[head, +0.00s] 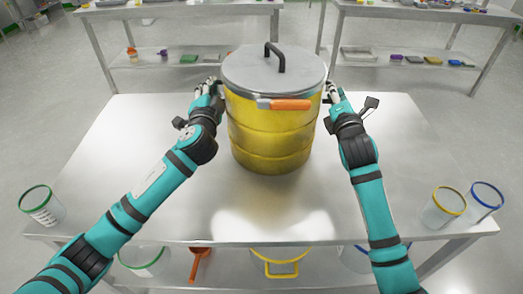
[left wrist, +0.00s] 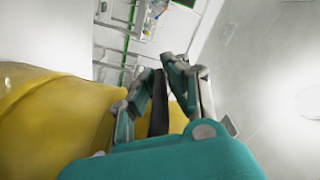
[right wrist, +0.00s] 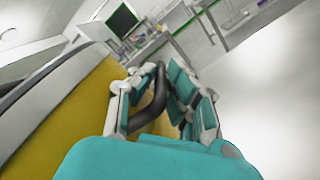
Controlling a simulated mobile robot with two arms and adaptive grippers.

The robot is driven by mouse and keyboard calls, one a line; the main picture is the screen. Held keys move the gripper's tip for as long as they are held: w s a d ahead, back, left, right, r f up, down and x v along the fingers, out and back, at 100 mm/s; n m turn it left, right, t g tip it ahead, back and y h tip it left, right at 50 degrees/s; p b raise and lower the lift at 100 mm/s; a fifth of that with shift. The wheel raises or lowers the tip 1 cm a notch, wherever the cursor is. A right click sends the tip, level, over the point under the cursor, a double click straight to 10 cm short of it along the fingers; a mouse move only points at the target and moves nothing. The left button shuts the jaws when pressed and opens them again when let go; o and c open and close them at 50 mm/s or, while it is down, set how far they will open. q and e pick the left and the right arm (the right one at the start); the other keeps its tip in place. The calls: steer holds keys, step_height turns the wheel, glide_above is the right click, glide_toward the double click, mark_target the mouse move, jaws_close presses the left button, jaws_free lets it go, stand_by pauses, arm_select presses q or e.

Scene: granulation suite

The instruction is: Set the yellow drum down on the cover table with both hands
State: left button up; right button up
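The yellow drum (head: 268,135) stands upright over the middle of the cover table (head: 115,165). It has a grey lid with a black top handle and an orange-and-grey clasp in front. I cannot tell whether its base touches the tabletop. My left gripper (head: 211,88) is at the drum's left side, its fingers around a black side handle (left wrist: 158,105) in the left wrist view. My right gripper (head: 334,92) is at the right side, its fingers around the other side handle (right wrist: 152,108) in the right wrist view. Both grippers look shut on these handles.
A green-rimmed cup (head: 42,207) stands at the table's front left. A yellow-rimmed cup (head: 444,207) and a blue-rimmed cup (head: 484,202) stand at the front right. The tabletop around the drum is otherwise clear. Shelved benches (head: 420,14) stand behind.

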arm_select(q)
steer(key=o, duration=0.4)
steer(key=shift+a, duration=0.25)
arm_select(e)
steer(key=o, duration=0.4)
steer(key=shift+d, duration=0.2)
arm_select(q)
steer(key=shift+o, duration=0.2)
steer(key=shift+r, duration=0.15)
arm_select(e)
steer(key=shift+o, duration=0.3)
arm_select(q)
steer(key=shift+s, duration=0.1)
arm_select(e)
steer(key=shift+s, duration=0.1)
arm_select(q)
steer(key=shift+s+d, duration=0.1)
steer(key=shift+d, duration=0.1)
